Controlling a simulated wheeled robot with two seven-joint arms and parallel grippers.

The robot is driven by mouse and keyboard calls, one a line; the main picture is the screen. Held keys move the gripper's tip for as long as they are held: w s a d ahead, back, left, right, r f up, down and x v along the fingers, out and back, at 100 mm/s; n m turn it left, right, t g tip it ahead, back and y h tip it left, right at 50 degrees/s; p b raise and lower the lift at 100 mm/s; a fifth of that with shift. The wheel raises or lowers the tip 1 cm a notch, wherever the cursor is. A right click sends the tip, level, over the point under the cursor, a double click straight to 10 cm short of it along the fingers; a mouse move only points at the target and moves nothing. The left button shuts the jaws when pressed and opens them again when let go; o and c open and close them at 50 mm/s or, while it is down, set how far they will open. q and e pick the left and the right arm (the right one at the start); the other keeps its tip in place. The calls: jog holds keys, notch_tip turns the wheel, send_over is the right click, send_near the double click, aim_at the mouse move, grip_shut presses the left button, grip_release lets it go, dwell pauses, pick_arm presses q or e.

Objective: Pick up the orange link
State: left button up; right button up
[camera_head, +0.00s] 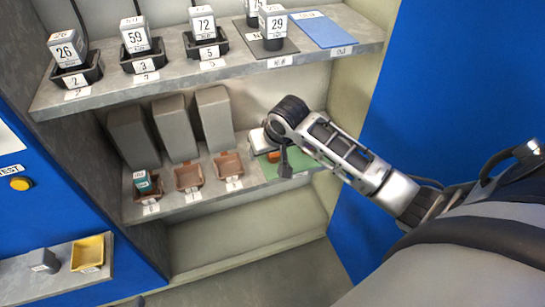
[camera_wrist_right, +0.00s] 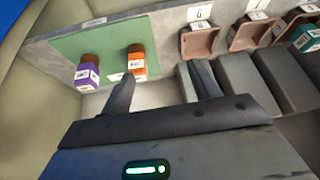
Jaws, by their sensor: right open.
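The orange link (camera_wrist_right: 137,62) stands on the green mat (camera_wrist_right: 100,45) on the lower shelf, with a dark round top and a white label. In the head view the orange link (camera_head: 273,156) is a small patch beside my right gripper. My right gripper (camera_wrist_right: 165,76) is open and empty, its fingers pointing towards the mat. The link lies ahead of the fingertips, nearer the left finger in the wrist view; whether they touch is unclear. A purple link (camera_wrist_right: 87,75) stands to its left there. My left gripper is not in view.
Brown trays (camera_head: 188,177) line the lower shelf left of the mat; one holds a teal link (camera_head: 143,182). Grey slanted blocks (camera_head: 178,128) stand behind them. The upper shelf (camera_head: 230,68) overhangs, carrying numbered blocks. A blue panel (camera_head: 440,90) stands at right.

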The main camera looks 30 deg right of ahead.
jog(key=w+d+r+m, duration=0.1)
jog(key=w+d+r, duration=0.1)
jog(key=d+r, duration=0.15)
jog(key=g+h+b, duration=0.1)
jog(key=b, duration=0.2)
send_over(273, 159)
jog(key=shift+m, duration=0.3)
notch_tip(273, 159, down, 10)
jog(key=shift+r, duration=0.15)
jog(key=x, duration=0.1)
jog(key=b+x, duration=0.1)
jog(key=x, duration=0.1)
jog(key=b+x, duration=0.1)
jog(key=x, duration=0.1)
jog(key=shift+w+d+r, duration=0.15)
jog(key=shift+d, duration=0.25)
jog(key=shift+w, duration=0.1)
jog(key=c, duration=1.1)
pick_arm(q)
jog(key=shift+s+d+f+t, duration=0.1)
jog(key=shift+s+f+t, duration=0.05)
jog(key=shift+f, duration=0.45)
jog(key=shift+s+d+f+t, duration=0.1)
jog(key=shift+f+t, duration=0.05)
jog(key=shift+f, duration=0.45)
pick_arm(e)
jog(key=shift+c, duration=0.4)
